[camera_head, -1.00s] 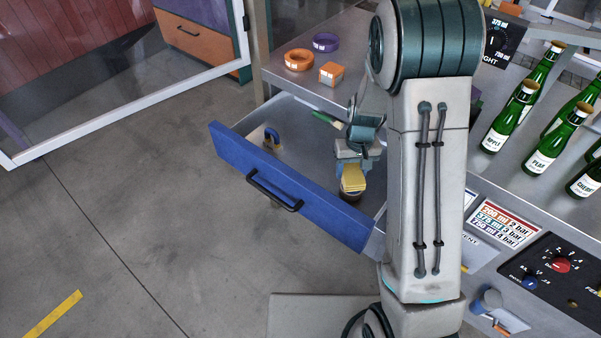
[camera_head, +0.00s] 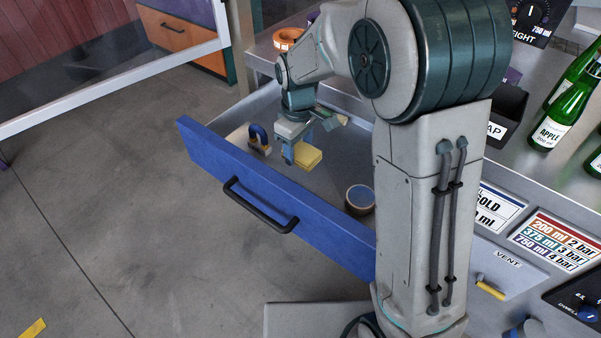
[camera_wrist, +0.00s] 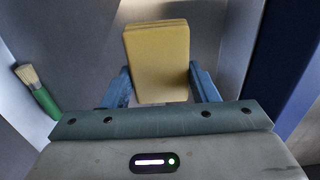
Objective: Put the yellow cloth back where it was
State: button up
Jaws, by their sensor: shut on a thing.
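The yellow cloth (camera_head: 307,156) is a folded, block-like pad. My gripper (camera_head: 296,153) is shut on it inside the open blue-fronted drawer (camera_head: 262,194), in its left half. In the wrist view the cloth (camera_wrist: 157,62) stands out between the two blue fingers of my gripper (camera_wrist: 161,88), with the grey drawer beyond it. I cannot tell whether the cloth touches the drawer floor. A round brown-rimmed tape roll (camera_head: 360,199) lies in the drawer to the right, apart from the cloth.
A blue padlock-shaped object (camera_head: 258,139) stands at the drawer's left end. A green-handled brush (camera_wrist: 38,90) lies beside my gripper in the wrist view. An orange roll (camera_head: 287,38) sits on the counter behind. Green bottles (camera_head: 556,120) stand at right. The drawer's middle floor looks clear.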

aim_at(300, 176)
notch_tip(300, 176, down, 8)
jog(key=shift+d+r, duration=0.1)
jog(key=shift+r, duration=0.05)
dwell(0.3)
jog(key=shift+f+b, duration=0.2)
jog(key=shift+b, duration=0.15)
jog(key=o, duration=0.9)
jog(key=shift+o, duration=0.2)
jog(key=shift+r, duration=0.1)
notch_tip(300, 176, up, 12)
jog(key=shift+r+p, duration=0.15)
jog(key=shift+p, duration=0.5)
jog(key=s+d+r+m+t, duration=0.1)
jog(key=s+d+r+m, duration=0.1)
jog(key=s+d+m, duration=0.3)
jog(key=s+d+r+m+t, duration=0.1)
jog(key=s+d+r+m, duration=0.1)
jog(key=s+d+m, duration=0.3)
jog(key=s+d, duration=0.4)
jog(key=s, duration=0.5)
jog(key=shift+s+d, duration=0.15)
jog(key=shift+s, duration=0.05)
